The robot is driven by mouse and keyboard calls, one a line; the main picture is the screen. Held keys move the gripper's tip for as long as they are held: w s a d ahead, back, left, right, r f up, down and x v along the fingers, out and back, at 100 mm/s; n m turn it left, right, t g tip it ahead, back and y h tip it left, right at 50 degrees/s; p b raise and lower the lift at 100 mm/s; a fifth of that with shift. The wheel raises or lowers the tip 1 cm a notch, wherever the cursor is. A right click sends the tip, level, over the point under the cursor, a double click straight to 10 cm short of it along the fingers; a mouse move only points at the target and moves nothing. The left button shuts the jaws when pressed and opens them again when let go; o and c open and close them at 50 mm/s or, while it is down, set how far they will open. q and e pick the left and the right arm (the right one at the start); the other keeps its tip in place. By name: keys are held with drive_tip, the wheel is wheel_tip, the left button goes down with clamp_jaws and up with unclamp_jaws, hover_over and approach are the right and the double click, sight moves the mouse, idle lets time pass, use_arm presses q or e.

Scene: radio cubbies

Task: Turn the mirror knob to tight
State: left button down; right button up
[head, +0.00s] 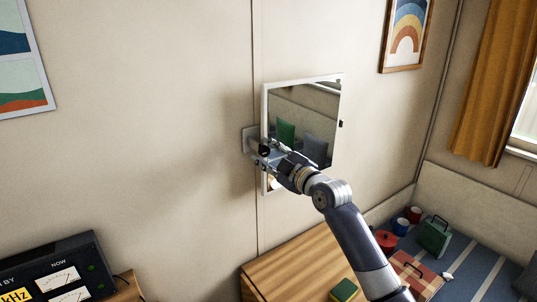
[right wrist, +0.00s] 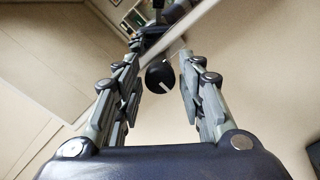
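The mirror (head: 310,115) is a square, white-framed panel on the wall, held out by a grey wall bracket (head: 248,138). Its black knob (right wrist: 160,76) has a white pointer line and shows in the right wrist view between my fingers. In the head view the knob (head: 264,151) is small and dark at the mirror's left edge. My right gripper (head: 266,159) is open at the knob. In the right wrist view its fingers (right wrist: 160,66) stand on either side of the knob, with gaps showing. The tight mark cannot be read. My left gripper is out of view.
A wooden table (head: 300,262) stands below the mirror. A black radio (head: 55,272) is at the lower left. A bench at the right carries a red pot (head: 385,239), a green case (head: 434,236) and other items.

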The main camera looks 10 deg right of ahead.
drive_tip(key=c, duration=0.5)
drive_tip(key=shift+m, duration=0.5)
drive_tip(key=m, duration=0.3)
drive_tip(key=shift+p, duration=0.3)
drive_tip(key=m+p, duration=0.1)
drive_tip(key=m, duration=0.3)
drive_tip(key=shift+m, duration=0.3)
drive_tip(key=m+p, duration=0.2)
drive_tip(key=m, duration=0.3)
drive_tip(key=shift+a+r, duration=0.1)
drive_tip(key=shift+m+p, duration=0.6)
drive_tip(key=shift+m, duration=1.5)
